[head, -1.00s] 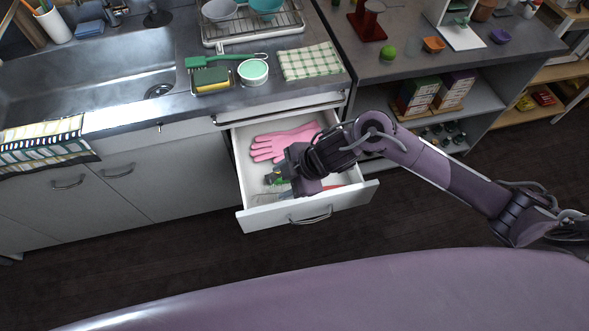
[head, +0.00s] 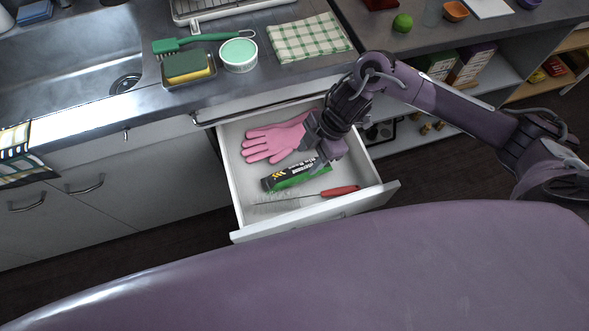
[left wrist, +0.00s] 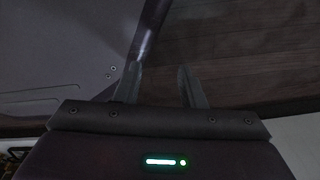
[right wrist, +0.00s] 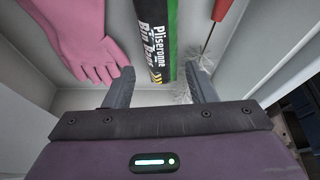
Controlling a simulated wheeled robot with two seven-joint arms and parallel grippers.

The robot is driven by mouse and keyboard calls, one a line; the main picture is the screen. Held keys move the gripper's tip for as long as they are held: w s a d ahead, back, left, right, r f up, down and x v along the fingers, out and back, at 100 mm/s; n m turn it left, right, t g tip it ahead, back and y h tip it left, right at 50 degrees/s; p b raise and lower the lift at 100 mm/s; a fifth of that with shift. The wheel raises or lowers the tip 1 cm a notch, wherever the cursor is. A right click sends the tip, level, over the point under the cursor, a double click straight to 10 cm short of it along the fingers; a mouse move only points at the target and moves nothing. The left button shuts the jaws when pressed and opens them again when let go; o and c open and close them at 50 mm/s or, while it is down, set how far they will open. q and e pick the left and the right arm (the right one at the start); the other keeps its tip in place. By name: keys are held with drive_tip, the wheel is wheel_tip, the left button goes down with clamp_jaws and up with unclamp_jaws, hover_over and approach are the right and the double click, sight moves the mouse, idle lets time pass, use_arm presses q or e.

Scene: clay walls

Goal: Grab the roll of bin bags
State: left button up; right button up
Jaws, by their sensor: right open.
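The roll of bin bags (head: 292,177) is black and green with white lettering and lies in the open drawer (head: 232,190), in front of the pink glove. In the right wrist view the roll (right wrist: 156,36) points down between the two fingers, label facing up. My right gripper (head: 318,160) is over the drawer and hides part of the roll's far side. In its wrist view the right gripper (right wrist: 160,85) is open, with nothing held. My left gripper (left wrist: 158,85) shows only in its own wrist view, fingers apart and empty, over dark floor.
Above are the counter, a sponge dish (head: 188,70) and a checked cloth (head: 307,38).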

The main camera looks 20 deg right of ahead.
sight(301, 169)
drive_tip(key=shift+w+a+f, duration=0.1)
drive_tip(key=shift+a+f, duration=0.05)
drive_tip(key=shift+f, duration=0.4)
drive_tip(key=x, duration=0.7)
drive_tip(key=shift+b, duration=0.35)
use_arm(q)
drive_tip(key=shift+w+d, duration=0.2)
drive_tip(key=shift+w, duration=0.9)
use_arm(e)
drive_tip(key=c, duration=0.8)
